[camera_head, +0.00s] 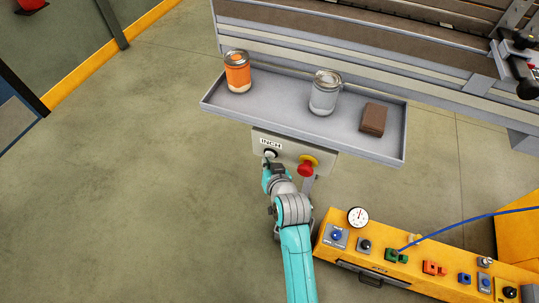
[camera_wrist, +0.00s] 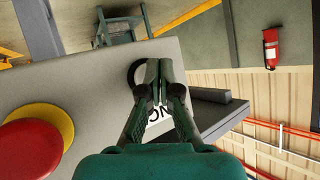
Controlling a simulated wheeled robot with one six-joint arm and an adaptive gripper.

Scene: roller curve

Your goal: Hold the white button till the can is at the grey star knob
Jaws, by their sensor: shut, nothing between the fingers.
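A grey panel labelled INCH (camera_head: 264,138) hangs below the tray and carries the white button (camera_head: 270,153). My gripper (camera_head: 271,164) is at this button, fingers closed and empty. In the wrist view my gripper (camera_wrist: 157,82) points at the panel, and its fingertips cover most of the button inside a dark ring (camera_wrist: 131,74). I cannot tell whether the button is pressed in. No can shows clearly on the rollers. I cannot make out a grey star knob for certain; dark fittings (camera_head: 520,42) sit at the upper right.
A red stop button on yellow (camera_head: 306,168) sits right of the white button. A yellow control box (camera_head: 385,268) stands at lower right. Floor at left is clear.

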